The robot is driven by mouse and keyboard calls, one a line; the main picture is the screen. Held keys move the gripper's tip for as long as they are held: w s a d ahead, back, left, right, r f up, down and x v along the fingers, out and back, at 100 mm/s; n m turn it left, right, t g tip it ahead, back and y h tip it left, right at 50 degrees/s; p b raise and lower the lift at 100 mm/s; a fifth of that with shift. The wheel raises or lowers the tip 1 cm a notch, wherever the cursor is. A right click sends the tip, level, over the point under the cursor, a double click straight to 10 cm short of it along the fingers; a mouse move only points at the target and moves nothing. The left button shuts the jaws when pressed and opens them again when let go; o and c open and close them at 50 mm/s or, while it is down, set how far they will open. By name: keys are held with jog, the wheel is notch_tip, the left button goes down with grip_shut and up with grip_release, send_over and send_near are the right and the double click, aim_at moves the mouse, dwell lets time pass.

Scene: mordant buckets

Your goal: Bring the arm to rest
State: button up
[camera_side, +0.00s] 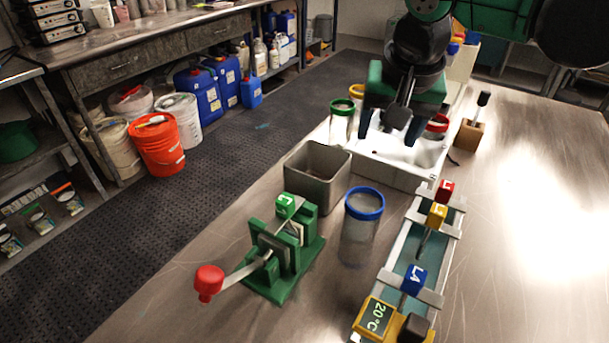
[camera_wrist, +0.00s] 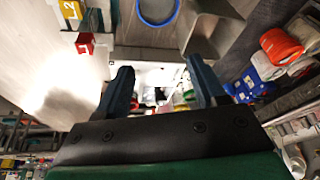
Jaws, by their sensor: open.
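My gripper (camera_side: 392,137) is green and black with dark blue fingers. It is open in the side view, raised over the white tray (camera_side: 395,176) toward the back of the steel table. In the wrist view my gripper (camera_wrist: 163,92) has its two fingers apart, with nothing between them that I can see held. How high it stands over the tray is hard to tell.
A grey bin (camera_side: 318,178), a blue-rimmed jar (camera_side: 362,230), a green crank device (camera_side: 285,255) and a rack with labelled blocks (camera_side: 413,277) stand in front. Green-rimmed (camera_side: 341,119) and red-rimmed (camera_side: 435,140) jars are close to my gripper.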

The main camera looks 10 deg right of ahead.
jog(key=s+d+f+n+t, duration=0.1)
jog(key=s+d+f+n, duration=0.1)
jog(key=s+d, duration=0.2)
jog(key=s+d+f+n+t+y, duration=0.1)
jog(key=s+d, duration=0.4)
jog(key=d, duration=0.6)
jog(key=shift+f+n+t, duration=0.8)
jog(key=shift+f+n, duration=0.1)
jog(key=shift+n, duration=0.1)
